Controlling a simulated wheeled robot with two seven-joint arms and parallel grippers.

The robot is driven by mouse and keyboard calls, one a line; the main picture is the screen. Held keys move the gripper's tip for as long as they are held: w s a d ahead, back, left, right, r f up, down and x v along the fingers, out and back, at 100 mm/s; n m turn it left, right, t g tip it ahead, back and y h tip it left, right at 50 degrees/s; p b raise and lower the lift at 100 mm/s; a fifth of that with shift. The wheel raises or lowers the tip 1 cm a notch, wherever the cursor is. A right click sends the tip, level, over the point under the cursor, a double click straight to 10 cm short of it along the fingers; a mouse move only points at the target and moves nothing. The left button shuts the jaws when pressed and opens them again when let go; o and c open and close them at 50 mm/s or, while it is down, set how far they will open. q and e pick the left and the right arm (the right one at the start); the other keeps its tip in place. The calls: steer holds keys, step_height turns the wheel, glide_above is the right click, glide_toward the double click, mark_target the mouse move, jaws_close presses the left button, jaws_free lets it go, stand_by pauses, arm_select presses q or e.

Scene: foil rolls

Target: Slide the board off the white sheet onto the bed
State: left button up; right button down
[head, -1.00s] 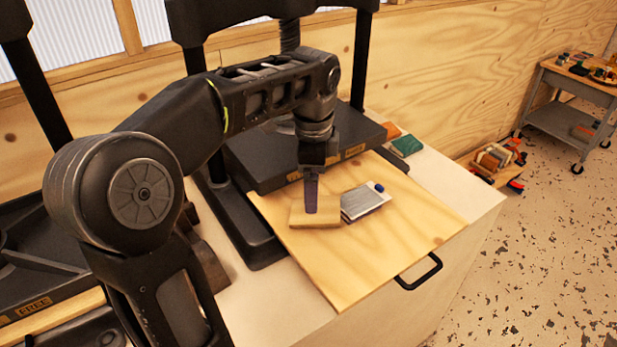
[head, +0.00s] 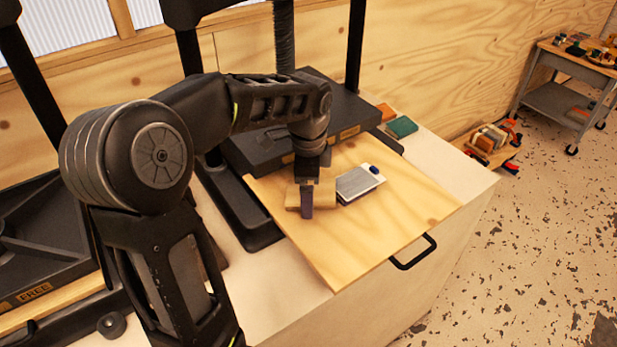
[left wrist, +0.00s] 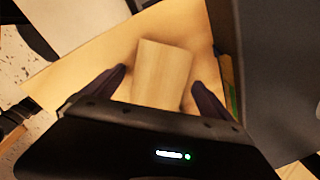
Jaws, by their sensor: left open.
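A small pale wooden board (head: 327,188) lies on the plywood bed (head: 400,215), which has a black handle at its front edge. The white sheet (head: 358,183), greyish with a small blue piece at its corner, lies just right of the board; whether they touch is unclear. My left gripper (head: 306,196) points down at the board, and one finger hides part of it. In the left wrist view my left gripper (left wrist: 160,85) is open, with the board (left wrist: 163,72) between its fingers; a gap shows on each side. My right gripper is not in view.
A dark press plate (head: 270,150) with posts stands right behind the bed. Green (head: 401,127) and orange pieces lie on the bench at the back right. The front right part of the bed is bare. A grey cart (head: 570,95) stands far right.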

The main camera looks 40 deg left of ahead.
arm_select(q)
steer(key=c, duration=1.5)
